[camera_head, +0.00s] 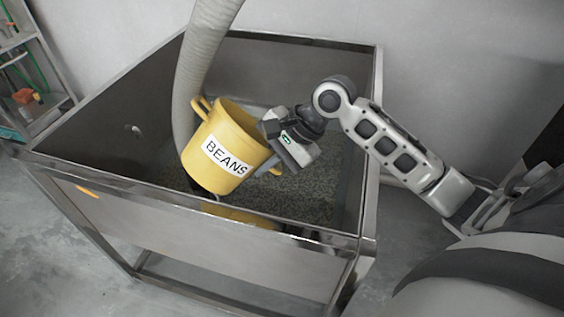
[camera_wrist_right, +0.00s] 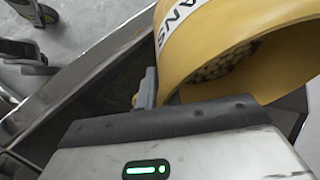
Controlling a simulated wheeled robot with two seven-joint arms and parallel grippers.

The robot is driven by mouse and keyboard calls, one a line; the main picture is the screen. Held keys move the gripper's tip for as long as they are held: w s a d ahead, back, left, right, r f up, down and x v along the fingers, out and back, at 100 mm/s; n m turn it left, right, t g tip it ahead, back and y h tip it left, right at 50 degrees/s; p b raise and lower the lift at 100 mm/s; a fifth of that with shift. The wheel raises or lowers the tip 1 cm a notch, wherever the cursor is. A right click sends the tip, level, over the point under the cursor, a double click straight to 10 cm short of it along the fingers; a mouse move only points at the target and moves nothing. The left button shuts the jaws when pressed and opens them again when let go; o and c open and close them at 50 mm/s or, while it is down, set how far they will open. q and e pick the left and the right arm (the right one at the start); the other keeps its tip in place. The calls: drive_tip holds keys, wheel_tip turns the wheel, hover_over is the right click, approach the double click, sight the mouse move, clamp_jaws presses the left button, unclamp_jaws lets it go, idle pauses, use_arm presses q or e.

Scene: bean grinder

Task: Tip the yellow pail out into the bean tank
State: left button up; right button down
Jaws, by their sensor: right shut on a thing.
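The yellow pail (camera_head: 227,147), with a white label reading BEANS, hangs tilted over the metal bean tank (camera_head: 215,216) in the head view. My right gripper (camera_head: 275,165) is shut on the pail's right-hand handle. In the right wrist view the yellow pail (camera_wrist_right: 232,40) fills the upper right, and pale beans (camera_wrist_right: 222,66) show inside it. The gripper's fingertips are largely hidden there by its own body. The tank floor holds a layer of greyish beans (camera_head: 310,190). My left gripper is not in view.
A thick pale hose (camera_head: 203,50) runs down into the tank behind the pail. The tank's raised metal rim (camera_head: 376,75) surrounds it. A shelf (camera_head: 30,70) with coloured items stands at the far left.

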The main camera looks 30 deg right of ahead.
drive_tip(key=shift+w+f+b, duration=0.1)
drive_tip(key=shift+b, duration=0.45)
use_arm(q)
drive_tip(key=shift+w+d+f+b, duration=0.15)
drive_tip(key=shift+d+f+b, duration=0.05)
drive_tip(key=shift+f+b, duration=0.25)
use_arm(e)
drive_tip(key=shift+y, duration=0.3)
drive_tip(key=shift+f+t+y+b, duration=0.3)
drive_tip(key=shift+y+b, duration=0.3)
drive_tip(key=shift+b, duration=1.4)
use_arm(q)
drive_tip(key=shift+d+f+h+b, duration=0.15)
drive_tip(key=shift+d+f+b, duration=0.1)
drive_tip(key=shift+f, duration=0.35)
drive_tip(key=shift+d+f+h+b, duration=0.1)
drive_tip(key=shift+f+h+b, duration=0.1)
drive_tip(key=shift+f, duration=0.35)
use_arm(e)
drive_tip(key=shift+d, duration=0.1)
use_arm(q)
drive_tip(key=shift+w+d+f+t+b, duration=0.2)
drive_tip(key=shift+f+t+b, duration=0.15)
drive_tip(key=shift+b, duration=0.7)
use_arm(e)
drive_tip(key=shift+f+y, duration=0.15)
drive_tip(key=shift+y, duration=0.25)
